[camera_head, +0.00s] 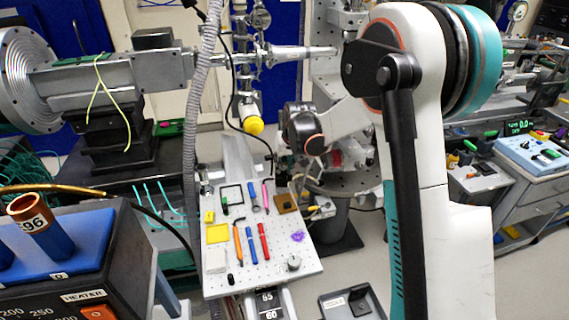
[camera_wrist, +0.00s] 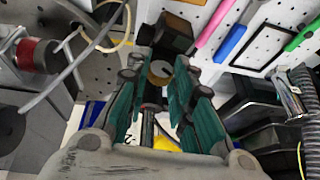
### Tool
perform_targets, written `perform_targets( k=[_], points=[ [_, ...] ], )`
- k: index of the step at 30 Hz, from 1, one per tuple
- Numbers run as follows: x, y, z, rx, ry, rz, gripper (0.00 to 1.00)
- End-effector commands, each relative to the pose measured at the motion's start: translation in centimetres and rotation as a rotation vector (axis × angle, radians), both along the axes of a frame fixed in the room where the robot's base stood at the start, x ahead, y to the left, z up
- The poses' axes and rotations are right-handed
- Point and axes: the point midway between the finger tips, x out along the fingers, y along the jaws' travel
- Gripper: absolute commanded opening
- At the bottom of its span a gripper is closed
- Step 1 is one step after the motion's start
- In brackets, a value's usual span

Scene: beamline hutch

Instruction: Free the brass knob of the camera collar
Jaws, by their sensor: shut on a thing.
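In the wrist view my gripper (camera_wrist: 160,84) has its teal-padded fingers closed in around a small round brass knob (camera_wrist: 160,72), which shows between the fingertips. A dark boxy body (camera_wrist: 173,37), apparently the camera, sits just beyond the knob. The fingers hide the sides of the knob, and I cannot make out the collar clearly. In the head view my arm reaches down behind the right side of the perforated board, and its wrist hides most of the gripper, the knob and the camera.
A white perforated board (camera_head: 272,276) holds pens, small blocks and frames. A yellow-capped fitting (camera_head: 253,126) stands above the board.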

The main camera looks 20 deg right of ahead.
Motion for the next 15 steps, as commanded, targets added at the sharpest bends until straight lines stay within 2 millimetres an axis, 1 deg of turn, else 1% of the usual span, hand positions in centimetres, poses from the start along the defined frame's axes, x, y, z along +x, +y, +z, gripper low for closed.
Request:
perform_targets(
  k=[2,15],
  points=[
    [-0.03,0.32,0.06,-0.045,0.001,0.004,0.0],
    [0.0,0.87,-0.11,-0.335,0.0,0.002,0.0]
  ],
)
